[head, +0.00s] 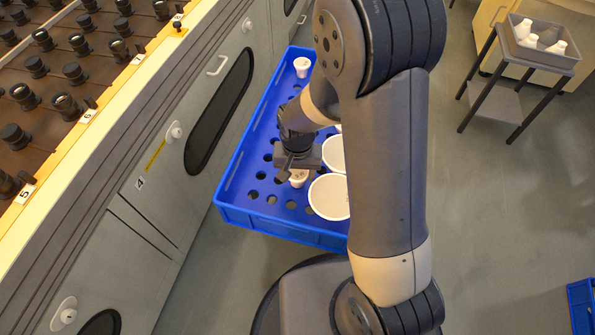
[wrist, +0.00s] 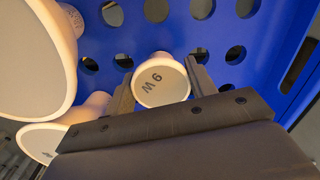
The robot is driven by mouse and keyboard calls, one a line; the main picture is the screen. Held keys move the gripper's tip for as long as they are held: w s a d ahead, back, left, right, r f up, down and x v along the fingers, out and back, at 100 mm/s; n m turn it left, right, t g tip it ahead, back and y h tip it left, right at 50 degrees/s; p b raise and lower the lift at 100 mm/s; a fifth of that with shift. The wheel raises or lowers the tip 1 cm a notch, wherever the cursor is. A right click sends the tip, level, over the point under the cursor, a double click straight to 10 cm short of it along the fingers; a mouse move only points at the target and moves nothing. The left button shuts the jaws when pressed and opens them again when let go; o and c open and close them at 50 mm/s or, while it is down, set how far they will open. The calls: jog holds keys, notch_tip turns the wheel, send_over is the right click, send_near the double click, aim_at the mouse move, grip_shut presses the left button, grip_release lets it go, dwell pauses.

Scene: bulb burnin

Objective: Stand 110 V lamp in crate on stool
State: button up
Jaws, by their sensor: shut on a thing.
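My gripper (head: 297,170) is low inside a blue crate (head: 240,196). The lamp also shows below the jaws in the head view (head: 298,181). I cannot tell whether it touches the crate floor. No 110 V mark is legible. A stool (head: 493,95) at the upper right bears a grey crate (head: 548,58) with a few white lamps (head: 528,36) inside.
Two large white lamps (head: 329,197) (head: 335,153) stand close right of the held lamp. Another small lamp (head: 302,66) is at the crate's far end. A grey cabinet with lamp sockets (head: 66,105) lines the left. Another blue crate (head: 581,300) is at lower right. Floor between is clear.

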jog(key=shift+f+b, duration=0.3)
jog(key=shift+f, duration=0.15)
jog(key=o, duration=1.1)
jog(key=shift+r, duration=0.1)
jog(key=shift+c, duration=0.2)
jog(key=shift+r, duration=0.1)
notch_tip(320, 180, up, 11)
jog(key=p, duration=0.3)
jog(key=shift+f, duration=0.2)
